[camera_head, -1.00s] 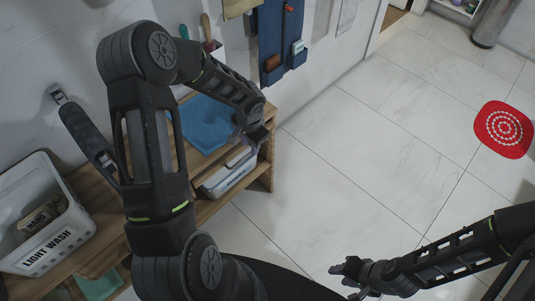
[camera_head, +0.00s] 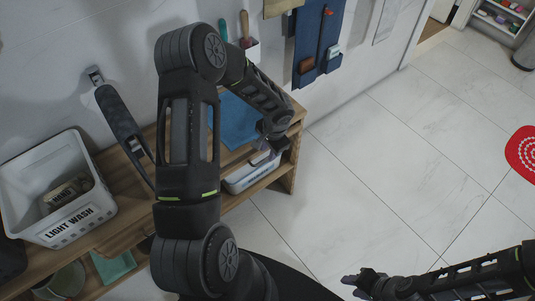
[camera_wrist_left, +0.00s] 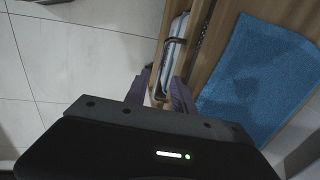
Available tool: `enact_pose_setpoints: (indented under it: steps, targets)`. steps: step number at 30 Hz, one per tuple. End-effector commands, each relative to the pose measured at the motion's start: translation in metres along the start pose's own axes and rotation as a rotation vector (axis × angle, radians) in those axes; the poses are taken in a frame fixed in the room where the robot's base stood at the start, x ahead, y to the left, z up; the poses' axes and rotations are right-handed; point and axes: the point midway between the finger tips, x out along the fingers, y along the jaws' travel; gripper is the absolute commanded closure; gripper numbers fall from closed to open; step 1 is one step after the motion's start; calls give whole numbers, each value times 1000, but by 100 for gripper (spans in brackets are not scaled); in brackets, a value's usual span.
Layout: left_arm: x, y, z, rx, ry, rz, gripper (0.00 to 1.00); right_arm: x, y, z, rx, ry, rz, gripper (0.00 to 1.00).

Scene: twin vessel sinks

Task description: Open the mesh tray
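My left gripper (camera_head: 272,140) is at the front edge of the wooden shelf unit, just above a white bin on the lower shelf. In the left wrist view its two purple fingers (camera_wrist_left: 162,92) are apart, with a narrow strip of wood or tray edge visible between them; contact cannot be told. A dark mesh-like strip (camera_wrist_left: 201,32) runs beside the wooden top there, probably the mesh tray, mostly hidden under the top. My right gripper (camera_head: 352,285) is low over the floor, away from the shelf; its finger gap is unclear.
A blue cloth (camera_head: 237,120) lies on the shelf top, also in the wrist view (camera_wrist_left: 262,70). The white bin (camera_head: 250,174) is below. A white LIGHT WASH basket (camera_head: 90,222) stands at left. A red mat (camera_head: 523,152) lies right on open tiled floor.

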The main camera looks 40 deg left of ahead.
Motion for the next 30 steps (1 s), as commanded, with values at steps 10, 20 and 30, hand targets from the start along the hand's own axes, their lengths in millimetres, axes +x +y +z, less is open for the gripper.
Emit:
enact_pose_setpoints:
  steps: [10, 20, 30]
  targets:
    - [32, 0, 0, -1, 0, 0, 69, -1, 0, 0, 0, 0, 0, 64]
    - [32, 0, 0, 0, 1, 0, 79, -1, 0, 0, 0, 0, 0, 64]
    - [32, 0, 0, 0, 1, 0, 100, -1, 0, 0, 0, 0, 0, 64]
